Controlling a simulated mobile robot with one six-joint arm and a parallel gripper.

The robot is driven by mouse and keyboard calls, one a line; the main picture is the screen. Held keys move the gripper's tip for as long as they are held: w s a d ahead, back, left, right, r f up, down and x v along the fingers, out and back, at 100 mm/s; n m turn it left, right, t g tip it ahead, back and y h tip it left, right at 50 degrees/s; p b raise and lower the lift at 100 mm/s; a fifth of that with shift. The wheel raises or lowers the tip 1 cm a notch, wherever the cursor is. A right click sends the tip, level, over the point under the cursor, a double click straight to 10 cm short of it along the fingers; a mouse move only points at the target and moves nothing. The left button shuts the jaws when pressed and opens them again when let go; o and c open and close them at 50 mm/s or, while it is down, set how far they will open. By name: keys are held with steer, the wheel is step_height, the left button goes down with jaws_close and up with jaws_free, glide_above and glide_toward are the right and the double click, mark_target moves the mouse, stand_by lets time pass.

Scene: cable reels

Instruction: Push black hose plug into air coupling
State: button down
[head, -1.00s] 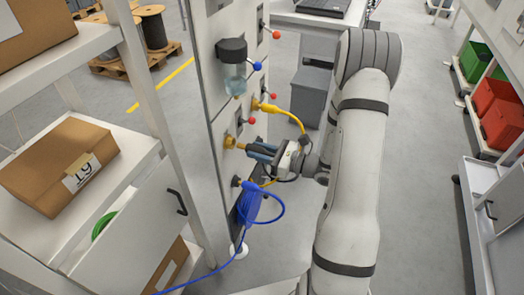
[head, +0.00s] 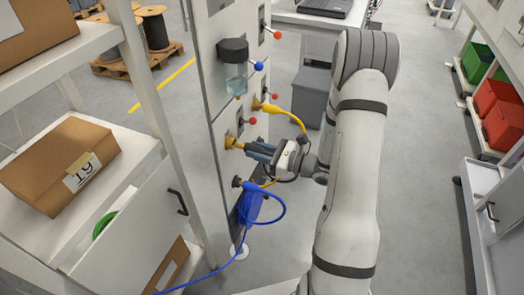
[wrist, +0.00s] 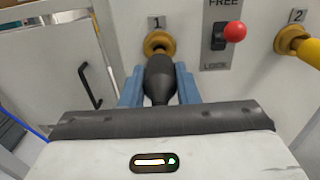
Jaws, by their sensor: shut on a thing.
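My gripper (wrist: 159,88) has blue fingers shut on the sides of the black hose plug (wrist: 161,77). The plug points at the brass air coupling (wrist: 158,43) marked 1 on the white panel. The plug's front end meets or overlaps the coupling's mouth in the wrist view; I cannot tell how deep it sits. In the head view my gripper (head: 262,151) is close to the panel, beside the coupling (head: 232,143), and its fingers mostly hide the plug.
A red-knobbed FREE/LOCK lever (wrist: 234,32) stands right of the coupling. A yellow plug (wrist: 309,50) sits in coupling 2 (wrist: 290,38). A blue hose (head: 262,190) hangs below my gripper.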

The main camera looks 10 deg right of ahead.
mark_target(267, 153)
steer(key=shift+x, duration=1.15)
steer(key=c, duration=1)
jaws_free()
steer(key=shift+s+d, duration=0.15)
steer(key=b+v, duration=0.1)
steer(key=v, duration=0.6)
steer(key=shift+s+d, duration=0.1)
steer(key=shift+d, duration=0.1)
steer(key=shift+a+r+b, duration=0.25)
steer(key=shift+r+b, duration=0.05)
steer(key=shift+b, duration=0.05)
steer(key=s+a+r+n+g+h, duration=0.2)
steer(key=s+a+r+n+g, duration=0.1)
steer(key=s+a+n+g, duration=0.3)
steer(key=s+a+r+n+g+h, duration=0.1)
steer(key=s+a+r+n+g, duration=0.2)
steer(key=s+n+g, duration=0.35)
steer(key=s+d+r+n+t+h, duration=0.1)
steer(key=s+d+r+n+h, duration=0.1)
steer(key=n+h, duration=0.2)
steer(key=s+d+r+n+t+h, duration=0.2)
steer(key=n+h, duration=0.1)
steer(key=n, duration=0.1)
steer(key=s+d+r+n+t+h, duration=0.1)
steer(key=s+d+n+h, duration=0.1)
steer(key=n+h, duration=0.2)
steer(key=shift+d+r+n+t+h, duration=0.25)
steer(key=shift+d+r+n+h, duration=0.05)
steer(key=shift+r+n, duration=0.1)
